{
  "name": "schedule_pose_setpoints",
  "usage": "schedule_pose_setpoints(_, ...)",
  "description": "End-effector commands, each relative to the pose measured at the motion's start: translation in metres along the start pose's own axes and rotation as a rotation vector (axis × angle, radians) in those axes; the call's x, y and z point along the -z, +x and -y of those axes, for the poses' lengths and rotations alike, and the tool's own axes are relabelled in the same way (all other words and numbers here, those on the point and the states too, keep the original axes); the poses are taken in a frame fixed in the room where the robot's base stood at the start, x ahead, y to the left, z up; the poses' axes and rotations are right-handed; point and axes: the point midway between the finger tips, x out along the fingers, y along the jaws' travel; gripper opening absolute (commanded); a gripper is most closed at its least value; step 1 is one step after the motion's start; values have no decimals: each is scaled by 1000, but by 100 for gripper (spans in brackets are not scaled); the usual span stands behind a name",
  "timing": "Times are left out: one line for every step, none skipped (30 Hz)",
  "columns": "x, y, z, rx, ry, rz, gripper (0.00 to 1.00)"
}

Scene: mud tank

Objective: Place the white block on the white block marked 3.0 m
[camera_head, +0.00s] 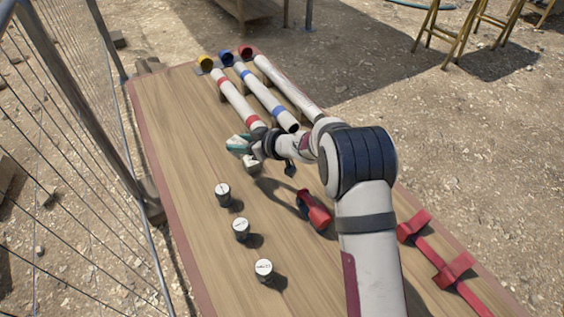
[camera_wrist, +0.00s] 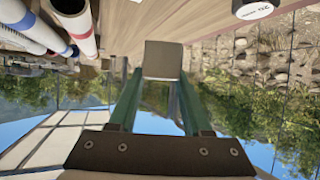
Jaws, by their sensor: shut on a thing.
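My gripper (camera_head: 245,150) is over the table left of the pipe ends. In the wrist view its green fingers (camera_wrist: 160,78) are shut on a block (camera_wrist: 163,58), which looks grey-brown in shade. In the head view the held block (camera_head: 252,164) shows pale below the fingers. Three dark-sided blocks with white marked tops stand upright in a slanting row: far (camera_head: 223,188), middle (camera_head: 240,226) and near (camera_head: 264,267). Their marks are too small to read in the head view. One white top (camera_wrist: 255,8), at the wrist view's upper right, appears to read "20".
Banded pipes (camera_head: 272,96) lie at the table's far end. A red tool (camera_head: 315,210) lies right of the blocks, and a red bracket (camera_head: 453,268) is along the right edge. A wire fence (camera_head: 85,120) stands left of the table. The wood (camera_head: 175,140) left of my gripper is clear.

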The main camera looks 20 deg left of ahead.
Motion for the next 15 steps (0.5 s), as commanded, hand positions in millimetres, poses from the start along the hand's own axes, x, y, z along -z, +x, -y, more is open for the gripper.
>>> schedule_pose_setpoints(-1, -4, -4, -5, 2, 0, 0)
schedule_pose_setpoints(-3, -7, -7, -10, 4, 0, 0)
schedule_pose_setpoints(-6, -14, -13, -17, 7, 1, 0)
schedule_pose_setpoints(-8, -21, -19, -25, 11, 2, 0)
schedule_pose_setpoints(-11, -29, -26, -35, 15, 2, 0)
schedule_pose_setpoints(-16, -42, -36, -49, 21, 3, 0)
schedule_pose_setpoints(-21, -53, -44, -61, 27, 4, 0)
schedule_pose_setpoints(-26, -65, -52, -74, 33, 5, 0)
schedule_pose_setpoints(-32, -82, -62, -89, 40, 6, 0)
schedule_pose_setpoints(-38, -95, -70, -103, 47, 8, 0)
schedule_pose_setpoints(-44, -109, -77, -117, 53, 8, 0)
schedule_pose_setpoints(-52, -130, -87, -138, 64, 9, 0)
schedule_pose_setpoints(-59, -147, -93, -153, 71, 10, 0)
schedule_pose_setpoints(-67, -164, -99, -170, 80, 11, 0)
schedule_pose_setpoints(-77, -189, -106, -193, 94, 11, 0)
